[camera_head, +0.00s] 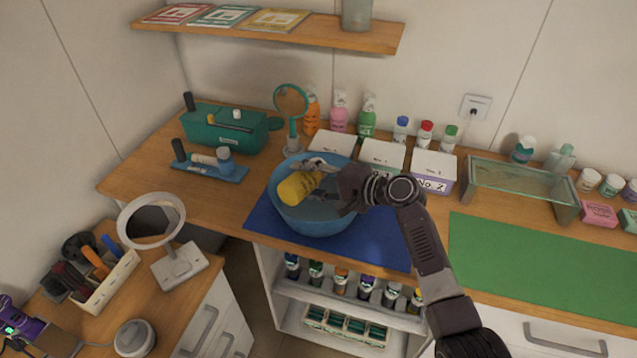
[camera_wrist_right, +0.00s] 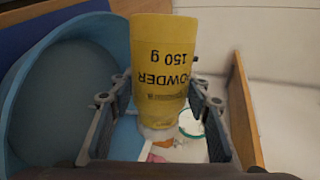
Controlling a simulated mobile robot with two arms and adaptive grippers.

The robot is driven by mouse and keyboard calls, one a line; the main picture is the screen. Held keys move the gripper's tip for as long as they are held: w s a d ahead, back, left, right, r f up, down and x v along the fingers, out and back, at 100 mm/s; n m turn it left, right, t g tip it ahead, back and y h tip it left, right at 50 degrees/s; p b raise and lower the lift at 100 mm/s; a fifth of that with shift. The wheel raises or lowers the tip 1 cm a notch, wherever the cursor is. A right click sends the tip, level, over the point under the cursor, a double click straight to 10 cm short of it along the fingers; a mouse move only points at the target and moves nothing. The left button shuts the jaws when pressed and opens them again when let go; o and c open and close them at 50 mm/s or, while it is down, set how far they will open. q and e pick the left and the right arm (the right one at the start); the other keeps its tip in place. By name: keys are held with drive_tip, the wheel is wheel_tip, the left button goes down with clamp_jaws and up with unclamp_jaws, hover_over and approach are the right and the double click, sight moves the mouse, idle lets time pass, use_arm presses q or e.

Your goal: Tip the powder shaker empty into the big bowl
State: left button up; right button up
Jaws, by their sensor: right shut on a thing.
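The yellow powder shaker (camera_head: 298,187) is in my right gripper (camera_head: 320,180), held over the big blue bowl (camera_head: 312,222) and lying tilted, one end toward the lower left. The bowl (camera_wrist_right: 60,100) fills the left of that view. The bowl stands on a blue mat (camera_head: 378,238). I cannot see powder falling or what is left in the shaker. My left gripper is not in view.
A teal case (camera_head: 225,130) and blue tray (camera_head: 210,170) are at left. A glass bin (camera_head: 520,185) and a clear green mat (camera_head: 540,262) are at right.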

drive_tip(key=shift+w+d+r+m+g+y+p, duration=0.25)
drive_tip(key=shift+r+m+g+p, duration=0.25)
drive_tip(key=shift+m, duration=0.4)
drive_tip(key=shift+c, duration=0.2)
idle(0.6)
